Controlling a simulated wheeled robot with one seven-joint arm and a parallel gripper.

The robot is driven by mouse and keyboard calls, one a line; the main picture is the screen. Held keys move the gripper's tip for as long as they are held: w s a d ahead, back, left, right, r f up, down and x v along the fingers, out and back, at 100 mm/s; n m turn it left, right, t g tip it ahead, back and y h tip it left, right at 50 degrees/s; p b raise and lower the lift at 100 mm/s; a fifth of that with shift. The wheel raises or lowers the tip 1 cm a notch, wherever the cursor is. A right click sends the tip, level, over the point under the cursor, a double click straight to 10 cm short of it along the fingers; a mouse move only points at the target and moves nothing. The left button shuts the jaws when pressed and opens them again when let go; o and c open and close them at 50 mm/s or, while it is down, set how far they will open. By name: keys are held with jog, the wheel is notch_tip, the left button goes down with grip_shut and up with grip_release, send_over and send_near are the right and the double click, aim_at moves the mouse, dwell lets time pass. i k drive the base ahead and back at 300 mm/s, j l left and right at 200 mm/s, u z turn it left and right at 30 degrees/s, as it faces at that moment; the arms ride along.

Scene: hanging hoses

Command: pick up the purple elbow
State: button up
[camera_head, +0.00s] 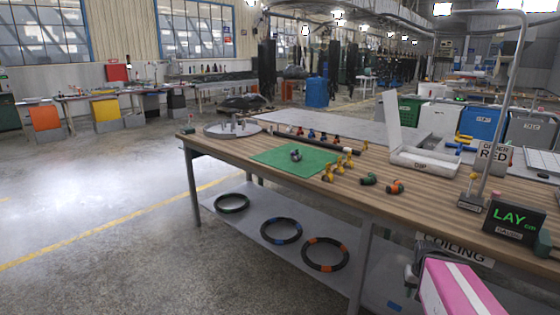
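I cannot make out a clearly purple elbow in the head view. Small fittings stand in a row along the back of the wooden bench (235,152). A small grey fitting (296,154) sits on the green mat (275,162). Yellow fittings (328,173) stand at the mat's right edge. What looks like my gripper (413,277) is a grey piece beside a pink part at the lower right, below the bench top's front edge. Its fingers are not clear.
Coiled hoses (281,231) lie on the lower shelf (300,225). Floor at left is clear.

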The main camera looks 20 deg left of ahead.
aim_at(295, 159)
jog(key=l+u, duration=0.1)
jog(key=u, duration=0.3)
jog(key=l+u, duration=0.1)
jog(key=u, duration=0.25)
jog(key=l+u, duration=0.15)
jog(key=u, duration=0.25)
jog(key=i+j, duration=0.2)
jog(key=j, duration=0.25)
jog(key=i+j, duration=0.15)
jog(key=j, duration=0.25)
jog(key=i+j+z, duration=0.1)
jog(key=j, duration=0.35)
jog(key=i+j, duration=0.25)
jog(key=j, duration=0.15)
jog(key=i+j, duration=0.2)
jog(key=j, duration=0.25)
jog(key=i+j+z, duration=0.1)
jog(key=j, duration=0.35)
jog(key=i+j, duration=0.2)
jog(key=j, duration=0.25)
jog(key=i+j, duration=0.15)
jog(key=j, duration=0.3)
jog(key=z, duration=0.05)
